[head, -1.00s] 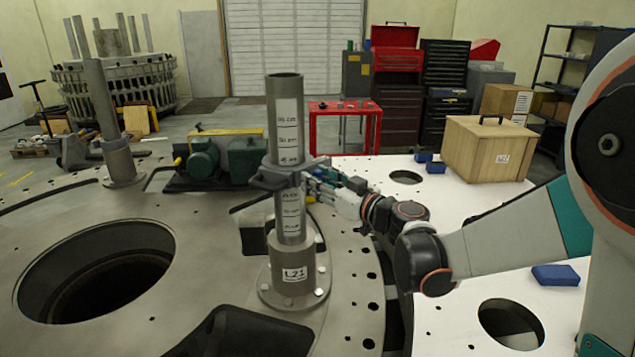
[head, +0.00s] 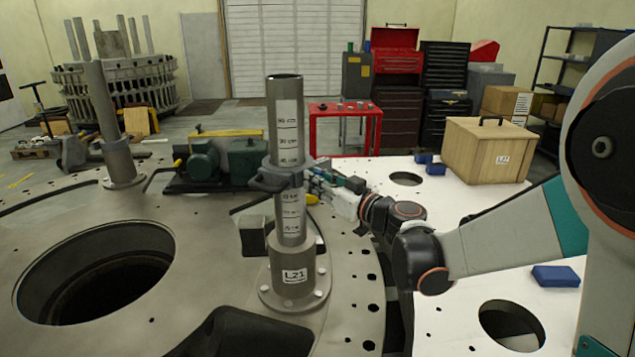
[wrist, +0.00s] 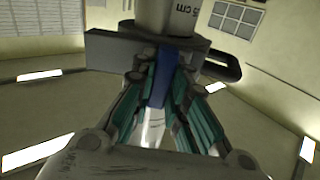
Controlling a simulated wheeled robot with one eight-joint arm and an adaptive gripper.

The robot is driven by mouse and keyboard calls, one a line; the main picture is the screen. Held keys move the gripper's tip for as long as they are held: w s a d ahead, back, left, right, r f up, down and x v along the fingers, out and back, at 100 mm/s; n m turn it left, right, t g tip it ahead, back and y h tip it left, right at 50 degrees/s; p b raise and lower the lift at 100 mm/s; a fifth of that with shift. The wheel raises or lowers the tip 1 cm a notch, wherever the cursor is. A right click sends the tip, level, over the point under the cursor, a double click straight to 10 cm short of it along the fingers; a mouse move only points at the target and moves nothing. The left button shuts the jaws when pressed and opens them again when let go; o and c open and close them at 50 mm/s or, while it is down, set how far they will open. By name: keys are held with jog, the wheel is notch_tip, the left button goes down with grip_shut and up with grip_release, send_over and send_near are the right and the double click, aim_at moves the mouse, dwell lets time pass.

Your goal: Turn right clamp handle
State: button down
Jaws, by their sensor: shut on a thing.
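A grey upright tube (head: 286,115) with white scale labels stands in a flanged base marked L21 (head: 294,275). A dark grey clamp (head: 268,182) wraps around the tube at mid height, with a handle sticking out at each side. My gripper (head: 316,178) is at the clamp's right side, shut on the right clamp handle. In the wrist view the clamp body (wrist: 120,48) crosses below the tube (wrist: 165,15), and a loop-shaped handle (wrist: 222,68) shows at its right. The fingers (wrist: 165,85) close in front of the clamp, with a blue strip between them. The exact contact is hidden.
A large round hole (head: 95,270) opens in the plate at left. A green motor unit (head: 215,158) sits behind the tube. A wooden box (head: 487,150) and small blue blocks (head: 556,276) are on the white surface at right. A second post (head: 110,120) stands at far left.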

jog(key=m, duration=0.4)
jog(key=shift+d+m+b, duration=0.1)
jog(key=shift+m+b, duration=0.2)
jog(key=shift+b, duration=0.1)
jog(key=m, duration=0.4)
jog(key=shift+w+d+f+b, duration=0.1)
jog(key=shift+w+b, duration=0.05)
jog(key=shift+b, duration=0.15)
jog(key=m, duration=0.5)
jog(key=shift+f, duration=0.1)
jog(key=shift+f+m+b, duration=0.1)
jog(key=shift+m+b, duration=0.3)
jog(key=shift+m, duration=1.5)
jog(key=c, duration=1.6)
grip_release()
jog(key=shift+o, duration=0.2)
